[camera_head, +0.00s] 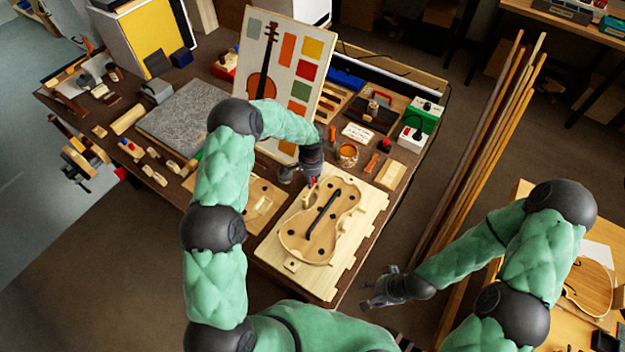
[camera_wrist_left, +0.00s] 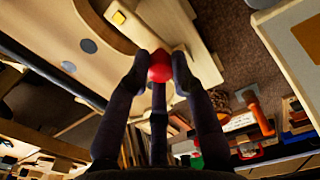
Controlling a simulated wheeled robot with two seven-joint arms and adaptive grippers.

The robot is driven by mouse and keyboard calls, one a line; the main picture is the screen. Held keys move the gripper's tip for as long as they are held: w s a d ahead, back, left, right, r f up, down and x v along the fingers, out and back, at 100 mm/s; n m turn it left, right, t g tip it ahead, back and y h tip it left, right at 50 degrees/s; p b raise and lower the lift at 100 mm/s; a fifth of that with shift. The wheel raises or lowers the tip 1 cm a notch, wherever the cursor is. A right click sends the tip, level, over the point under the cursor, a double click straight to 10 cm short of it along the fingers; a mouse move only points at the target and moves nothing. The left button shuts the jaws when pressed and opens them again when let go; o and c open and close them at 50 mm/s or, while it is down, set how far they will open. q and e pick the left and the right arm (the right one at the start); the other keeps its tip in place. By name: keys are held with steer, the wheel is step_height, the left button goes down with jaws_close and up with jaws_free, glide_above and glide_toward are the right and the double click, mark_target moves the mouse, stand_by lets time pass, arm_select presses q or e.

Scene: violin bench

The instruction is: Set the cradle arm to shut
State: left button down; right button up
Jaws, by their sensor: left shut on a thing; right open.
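A pale wooden cradle board (camera_head: 358,235) lies at the front of the bench, with a violin body (camera_head: 301,237) on it. A dark bar (camera_head: 326,212) runs lengthwise over the body; I cannot tell whether it is the cradle arm. My left gripper (camera_head: 298,175) is at the board's far left edge. In the left wrist view its fingers (camera_wrist_left: 158,70) are shut on a round red knob (camera_wrist_left: 160,68), which is mostly covered by the gripper in the head view. What the knob is fixed to is hidden. My right gripper (camera_head: 372,291) is open and empty, off the board's right front side.
A picture board (camera_head: 262,28) with a violin and colour patches stands behind my left gripper. A grey slab (camera_head: 180,120) lies to the left. A small jar (camera_head: 347,154) and a green-and-white box (camera_head: 420,120) stand at the back right. Long wooden strips (camera_head: 490,140) stand right of the bench.

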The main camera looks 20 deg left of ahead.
arm_select(q)
steer(key=d+m, duration=0.1)
steer(key=m, duration=0.1)
steer(key=s+d+m, duration=0.1)
steer(key=m, duration=0.1)
steer(key=s+m+b, duration=0.1)
steer(key=m, duration=0.1)
steer(key=shift+d+f, duration=0.15)
steer(key=shift+d, duration=0.25)
steer(key=m, duration=0.2)
steer(key=s+d+m, duration=0.1)
steer(key=shift+m, duration=0.4)
steer(key=shift+s+d+m+p, duration=0.15)
steer(key=shift+s+m+p, duration=0.4)
steer(key=shift+m, duration=1.05)
steer(key=shift+s, duration=0.2)
steer(key=c, duration=1.1)
jaws_free()
steer(key=shift+o, duration=0.2)
steer(key=shift+w, duration=0.1)
